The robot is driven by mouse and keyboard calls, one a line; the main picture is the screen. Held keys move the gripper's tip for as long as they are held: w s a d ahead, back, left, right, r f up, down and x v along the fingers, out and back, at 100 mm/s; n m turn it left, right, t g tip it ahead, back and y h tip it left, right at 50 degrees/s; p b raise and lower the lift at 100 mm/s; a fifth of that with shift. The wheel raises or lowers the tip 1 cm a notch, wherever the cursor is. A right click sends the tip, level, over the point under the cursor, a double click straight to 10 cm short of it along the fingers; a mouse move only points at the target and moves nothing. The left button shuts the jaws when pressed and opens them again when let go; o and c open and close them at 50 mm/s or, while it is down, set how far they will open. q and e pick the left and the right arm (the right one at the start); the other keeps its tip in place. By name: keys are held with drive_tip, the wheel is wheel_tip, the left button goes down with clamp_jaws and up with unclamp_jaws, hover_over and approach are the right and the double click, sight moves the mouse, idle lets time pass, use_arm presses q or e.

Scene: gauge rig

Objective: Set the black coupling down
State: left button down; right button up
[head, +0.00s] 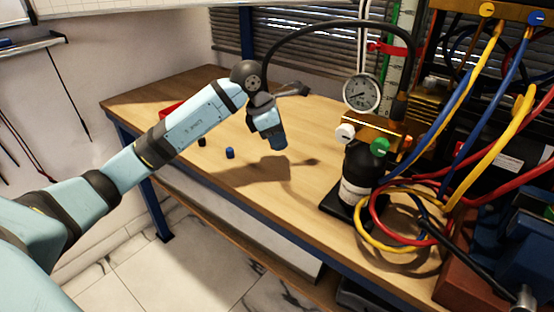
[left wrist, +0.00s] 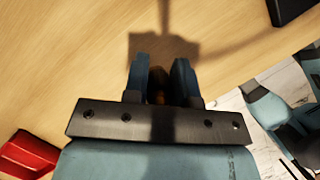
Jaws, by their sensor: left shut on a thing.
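My left gripper (head: 277,143) points down over the wooden bench, clear of its top, with its shadow on the wood below. In the left wrist view, the two blue fingers (left wrist: 165,76) are shut on a small dark piece, the black coupling (left wrist: 158,93). It is mostly hidden between the fingers, with a brownish glint. In the head view the fingers hide it. My right gripper is in neither view.
A small black piece (head: 202,142) and a blue one (head: 230,153) stand on the bench (head: 215,175), near a red tray (head: 171,109). A dial gauge (head: 361,93) on a black-based rig, with coiled hoses (head: 400,243), stands to the right. Bench between is clear.

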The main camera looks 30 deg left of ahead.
sight(283, 164)
use_arm(q)
drive_tip(key=shift+f, duration=0.65)
wheel_tip(283, 164, down, 4)
drive_tip(key=shift+r+b, duration=0.2)
drive_tip(key=shift+b, duration=0.4)
drive_tip(key=shift+f, duration=0.25)
drive_tip(key=shift+r, duration=0.1)
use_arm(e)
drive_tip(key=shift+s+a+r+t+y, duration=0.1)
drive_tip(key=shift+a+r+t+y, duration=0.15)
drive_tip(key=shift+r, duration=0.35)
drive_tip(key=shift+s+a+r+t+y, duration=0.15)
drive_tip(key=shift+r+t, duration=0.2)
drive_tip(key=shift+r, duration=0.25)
